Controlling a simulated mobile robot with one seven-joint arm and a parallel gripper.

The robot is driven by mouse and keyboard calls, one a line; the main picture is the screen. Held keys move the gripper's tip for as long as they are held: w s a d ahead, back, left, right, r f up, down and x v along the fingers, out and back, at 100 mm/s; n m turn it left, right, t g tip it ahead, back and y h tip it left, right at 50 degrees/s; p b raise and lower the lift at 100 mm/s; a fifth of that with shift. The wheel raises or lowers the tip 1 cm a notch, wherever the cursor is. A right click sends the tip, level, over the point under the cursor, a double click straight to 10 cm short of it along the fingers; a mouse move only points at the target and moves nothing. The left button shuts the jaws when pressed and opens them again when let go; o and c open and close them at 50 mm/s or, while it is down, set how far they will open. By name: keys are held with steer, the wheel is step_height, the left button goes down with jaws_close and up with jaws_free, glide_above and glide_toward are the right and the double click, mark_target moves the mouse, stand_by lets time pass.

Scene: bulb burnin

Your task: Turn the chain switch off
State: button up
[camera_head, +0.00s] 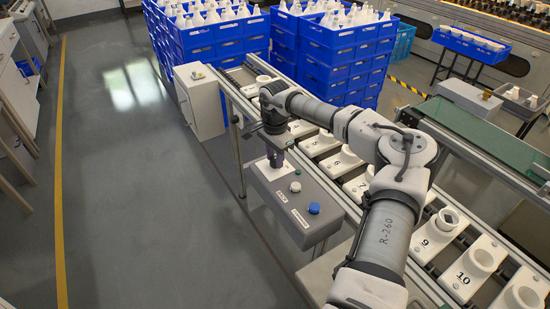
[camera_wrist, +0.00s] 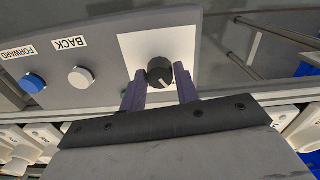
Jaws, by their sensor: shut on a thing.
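The chain switch is a black round knob (camera_wrist: 160,73) on a white square plate (camera_wrist: 182,46), with a pale pointer line on its face. My gripper (camera_wrist: 160,80) has its two purple fingers on either side of the knob, shut on it. In the head view my gripper (camera_head: 275,158) points down at the far end of the grey control box (camera_head: 262,184), over the white plate (camera_head: 262,170). There the knob is hidden by the gripper. I cannot read any label for the knob's positions.
The box also carries a white BACK button (camera_wrist: 81,79) and a blue FORWARD button (camera_wrist: 33,83). The conveyor with numbered white sockets (camera_head: 437,230) runs beside the box. Blue crates (camera_head: 214,40) with bulbs are stacked behind. The floor (camera_head: 130,190) at left is clear.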

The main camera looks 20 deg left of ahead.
steer(key=shift+n, duration=0.5)
steer(key=o, duration=1)
steer(key=shift+c, duration=0.2)
steer(key=shift+r, duration=0.15)
step_height(320, 180, up, 14)
steer(key=b, duration=0.2)
steer(key=shift+f, duration=0.25)
